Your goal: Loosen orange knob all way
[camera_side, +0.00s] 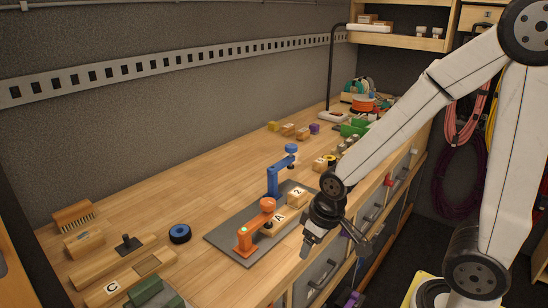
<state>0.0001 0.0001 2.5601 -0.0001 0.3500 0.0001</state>
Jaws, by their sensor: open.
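An orange clamp-like fixture (249,238) stands at the front of a dark grey mat (222,238) on the workbench. Its orange knob (267,204) is at the top right of its arm, above a block marked A (279,219). A taller blue fixture (273,181) with a blue knob (291,149) stands behind it, near a block marked 2 (297,197). My gripper (333,246) is to the right of the orange fixture, near the bench's front edge, apart from it. It points down and is open and empty.
A blue and black roll (180,233), a brush (74,214) and several wooden blocks lie on the left. A green block (150,292) is at the front. Small blocks, bins and an orange spool (363,103) stand at the back right. The bench's middle left is clear.

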